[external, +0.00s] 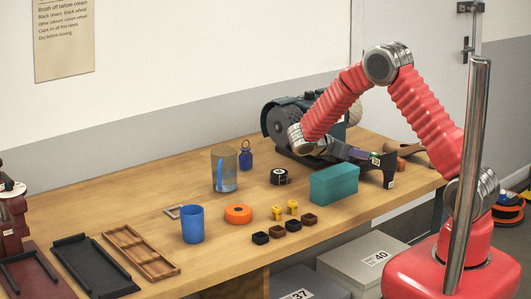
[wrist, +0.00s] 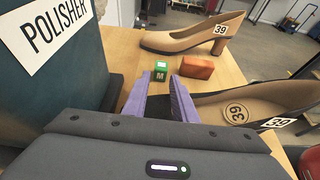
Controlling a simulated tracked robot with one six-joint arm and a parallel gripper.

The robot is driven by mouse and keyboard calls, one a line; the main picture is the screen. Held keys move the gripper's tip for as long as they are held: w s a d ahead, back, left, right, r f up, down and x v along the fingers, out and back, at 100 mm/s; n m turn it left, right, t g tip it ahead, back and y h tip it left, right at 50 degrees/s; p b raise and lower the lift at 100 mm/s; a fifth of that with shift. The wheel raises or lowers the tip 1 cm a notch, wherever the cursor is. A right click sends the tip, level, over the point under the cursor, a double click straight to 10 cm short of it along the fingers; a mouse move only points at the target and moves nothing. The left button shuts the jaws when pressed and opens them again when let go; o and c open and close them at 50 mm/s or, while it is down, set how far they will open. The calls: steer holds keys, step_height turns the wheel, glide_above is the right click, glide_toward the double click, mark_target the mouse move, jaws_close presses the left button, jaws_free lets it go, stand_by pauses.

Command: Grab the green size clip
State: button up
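The green size clip (wrist: 160,71) is a small green block with a dark "M" on a pale label. In the wrist view it sits on the wooden table just beyond my fingertips, roughly centred between them. My gripper (wrist: 159,84) has two purple fingers held apart, with nothing between them. In the external view my gripper (external: 362,155) is low over the right part of the table, and the clip (external: 375,158) shows small near its tips, partly hidden.
A reddish-brown block (wrist: 197,67) lies right of the clip. A tan heeled shoe (wrist: 190,40) lies beyond it; another shoe (wrist: 265,104) is close on the right. The dark polisher (wrist: 50,70) stands on the left. A teal box (external: 334,184) stands nearer the front edge.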

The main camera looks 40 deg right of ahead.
mark_target(367, 155)
steer(key=shift+d, duration=0.15)
steer(key=shift+x, duration=2.6)
steer(key=shift+s, duration=0.1)
jaws_close()
